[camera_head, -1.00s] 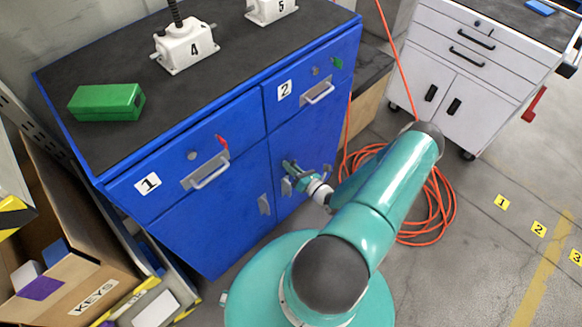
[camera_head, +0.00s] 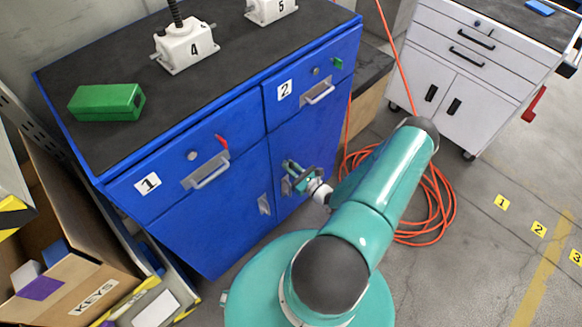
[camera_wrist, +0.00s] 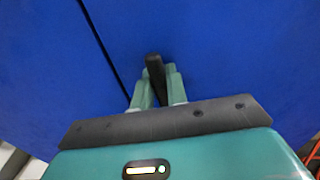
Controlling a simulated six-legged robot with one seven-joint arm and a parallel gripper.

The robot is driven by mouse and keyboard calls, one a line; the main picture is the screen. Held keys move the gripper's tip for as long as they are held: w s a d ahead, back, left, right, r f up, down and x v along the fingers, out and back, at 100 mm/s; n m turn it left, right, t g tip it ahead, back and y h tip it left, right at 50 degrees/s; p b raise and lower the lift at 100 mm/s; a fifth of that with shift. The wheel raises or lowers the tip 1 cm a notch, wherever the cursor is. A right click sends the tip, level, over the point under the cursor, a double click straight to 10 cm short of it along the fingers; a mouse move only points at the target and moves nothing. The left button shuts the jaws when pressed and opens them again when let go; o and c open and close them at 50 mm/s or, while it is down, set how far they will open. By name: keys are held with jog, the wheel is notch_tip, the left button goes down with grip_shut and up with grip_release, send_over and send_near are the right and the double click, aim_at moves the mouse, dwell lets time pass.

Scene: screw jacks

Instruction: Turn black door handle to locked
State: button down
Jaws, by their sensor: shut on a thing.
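The black door handle (camera_wrist: 154,68) shows in the wrist view between the two green fingers of my gripper (camera_wrist: 158,82). My gripper is shut on it, and the handle's upper end sticks out past the fingertips. In the wrist view the handle points roughly up and down the picture, just right of the dark gap between the blue doors. In the head view my gripper (camera_head: 293,170) is at the right lower door (camera_head: 318,138) of the blue cabinet, and the handle is hidden behind it there.
The blue cabinet has drawers marked 1 and 2. A green box (camera_head: 106,102) and white screw jacks (camera_head: 184,46) stand on its dark top. An orange hose (camera_head: 440,205) lies on the floor to the right. A cardboard box (camera_head: 85,280) stands at lower left.

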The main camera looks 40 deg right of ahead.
dwell(0.3)
jog(key=c, duration=1.4)
grip_release()
jog(key=shift+s, duration=0.15)
jog(key=s, duration=1.3)
jog(key=shift+s+d, duration=0.2)
jog(key=shift+s, duration=0.05)
jog(key=shift+s, duration=0.1)
